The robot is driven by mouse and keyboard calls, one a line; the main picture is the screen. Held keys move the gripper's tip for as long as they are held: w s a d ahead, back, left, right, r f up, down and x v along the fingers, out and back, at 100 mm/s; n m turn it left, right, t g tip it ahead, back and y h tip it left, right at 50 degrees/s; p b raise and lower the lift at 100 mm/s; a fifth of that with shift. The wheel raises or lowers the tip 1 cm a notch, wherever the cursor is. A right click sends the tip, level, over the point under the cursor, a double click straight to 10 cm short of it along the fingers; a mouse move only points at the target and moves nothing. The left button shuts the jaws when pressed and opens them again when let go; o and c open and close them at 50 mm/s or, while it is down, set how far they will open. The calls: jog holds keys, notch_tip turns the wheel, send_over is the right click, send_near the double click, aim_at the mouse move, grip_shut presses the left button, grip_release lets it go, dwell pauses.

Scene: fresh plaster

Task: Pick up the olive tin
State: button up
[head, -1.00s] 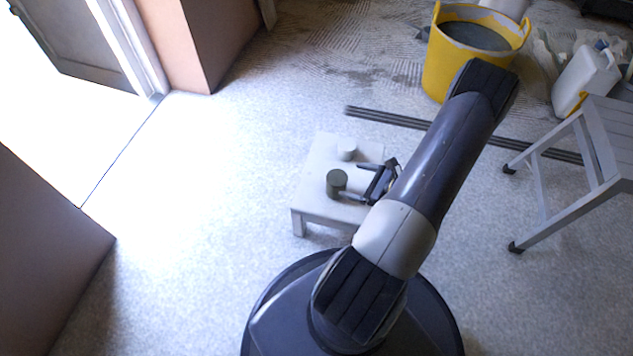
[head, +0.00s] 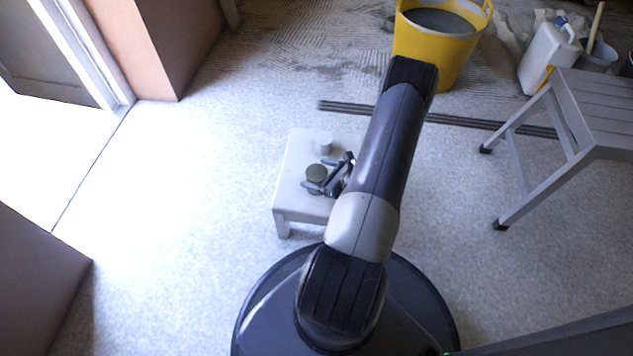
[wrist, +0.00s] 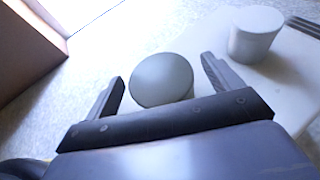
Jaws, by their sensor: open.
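The olive tin (head: 316,174) is a short dark green-grey cylinder standing upright on a low pale stool (head: 290,190). In the wrist view the olive tin (wrist: 162,80) shows its round top between the two fingers. My gripper (head: 324,172) is open, with one finger on each side of the tin. In the wrist view my gripper (wrist: 162,76) has a gap to both fingers, and the tin's lower side is partly hidden by the gripper's body.
A white tin (head: 323,143) stands behind the olive tin; in the wrist view this white tin (wrist: 255,34) is just right of the right finger. A yellow bucket (head: 437,48), dark rails (head: 350,109) and a grey step stool (head: 600,105) lie farther off. Floor at left is clear.

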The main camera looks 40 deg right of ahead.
jog(key=shift+x, duration=1.3)
jog(key=shift+c, duration=0.5)
jog(key=c, duration=1.2)
